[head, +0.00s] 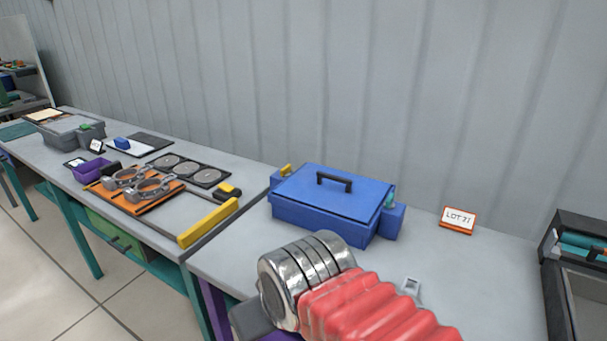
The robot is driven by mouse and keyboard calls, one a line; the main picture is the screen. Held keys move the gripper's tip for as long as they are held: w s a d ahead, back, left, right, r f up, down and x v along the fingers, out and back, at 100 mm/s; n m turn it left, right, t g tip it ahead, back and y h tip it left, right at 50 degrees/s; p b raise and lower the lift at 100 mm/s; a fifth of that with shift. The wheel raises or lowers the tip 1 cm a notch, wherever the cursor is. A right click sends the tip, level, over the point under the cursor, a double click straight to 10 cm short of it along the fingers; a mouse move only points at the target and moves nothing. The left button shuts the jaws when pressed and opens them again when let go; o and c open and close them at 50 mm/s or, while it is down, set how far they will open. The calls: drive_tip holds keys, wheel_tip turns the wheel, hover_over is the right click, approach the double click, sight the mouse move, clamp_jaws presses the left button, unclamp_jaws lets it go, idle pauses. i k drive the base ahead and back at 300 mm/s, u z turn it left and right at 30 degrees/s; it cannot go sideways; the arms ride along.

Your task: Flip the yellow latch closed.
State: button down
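A blue box (318,207) with a black handle on its lid stands on the grey bench in the head view. The lid looks down on the box. A small yellow piece (286,169), which looks like the latch, shows at the box's left end, sticking up behind a blue side block. Its lower part is hidden, and I cannot tell its exact position. My arm's metal rings and red bellows fill the bottom middle, in front of the box. The fingertips of my gripper do not show.
A "LOT 21" sign (458,220) stands right of the box, and a dark bin (583,243) is at the right edge. On the left bench are a yellow bar (208,223), an orange board (114,195) with metal clamps and a purple tray (90,172). Bench between box and sign is clear.

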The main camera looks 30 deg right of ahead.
sight(285, 173)
drive_tip(key=k, duration=0.7)
drive_tip(key=u, duration=0.4)
drive_tip(key=i, duration=1.95)
drive_tip(key=z, duration=0.4)
